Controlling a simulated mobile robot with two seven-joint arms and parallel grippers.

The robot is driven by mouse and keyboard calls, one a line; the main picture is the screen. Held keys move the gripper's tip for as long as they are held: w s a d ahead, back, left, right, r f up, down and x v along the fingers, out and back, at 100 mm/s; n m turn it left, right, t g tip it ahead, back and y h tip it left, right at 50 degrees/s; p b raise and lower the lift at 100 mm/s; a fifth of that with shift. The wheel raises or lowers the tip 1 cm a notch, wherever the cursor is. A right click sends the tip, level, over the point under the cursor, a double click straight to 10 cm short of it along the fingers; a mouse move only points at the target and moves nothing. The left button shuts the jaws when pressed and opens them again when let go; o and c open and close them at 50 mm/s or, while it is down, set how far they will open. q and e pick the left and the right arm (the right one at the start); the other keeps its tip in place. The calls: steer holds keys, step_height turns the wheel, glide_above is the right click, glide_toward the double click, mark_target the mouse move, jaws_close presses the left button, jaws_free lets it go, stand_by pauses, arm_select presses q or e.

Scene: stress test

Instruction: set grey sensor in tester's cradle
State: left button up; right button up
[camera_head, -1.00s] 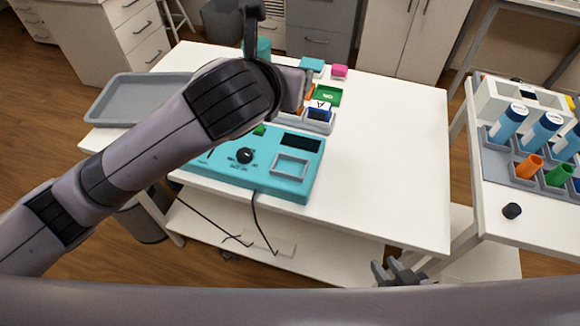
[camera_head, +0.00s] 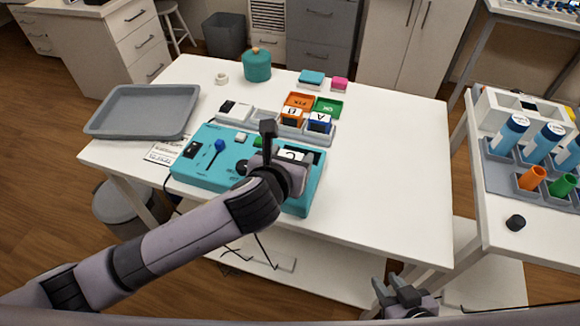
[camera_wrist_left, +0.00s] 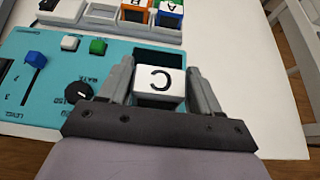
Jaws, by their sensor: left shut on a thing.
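My left gripper (camera_head: 291,163) is over the right part of the teal tester (camera_head: 207,170), shut on the grey sensor (camera_head: 292,155). In the left wrist view the sensor's pale top with a black C (camera_wrist_left: 159,80) shows between the fingers (camera_wrist_left: 160,90). The tester also shows in that view (camera_wrist_left: 40,100), with its dark display (camera_wrist_left: 158,57) just beyond the sensor. The cradle is hidden behind the gripper and sensor, so I cannot tell whether the sensor touches it. My right gripper (camera_head: 390,283) is open and empty at the bottom, off the table's front edge.
Behind the tester stands a grey rack (camera_head: 262,118) with lettered sensors, beside orange (camera_head: 299,100) and green (camera_head: 328,106) boxes. A grey tray (camera_head: 145,110) lies at left, a teal jar (camera_head: 257,66) at the back. The table's right side (camera_head: 390,160) is clear.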

arm_select(q)
steer(key=shift+f, duration=1.45)
steer(key=shift+f, duration=0.15)
steer(key=o, duration=1.1)
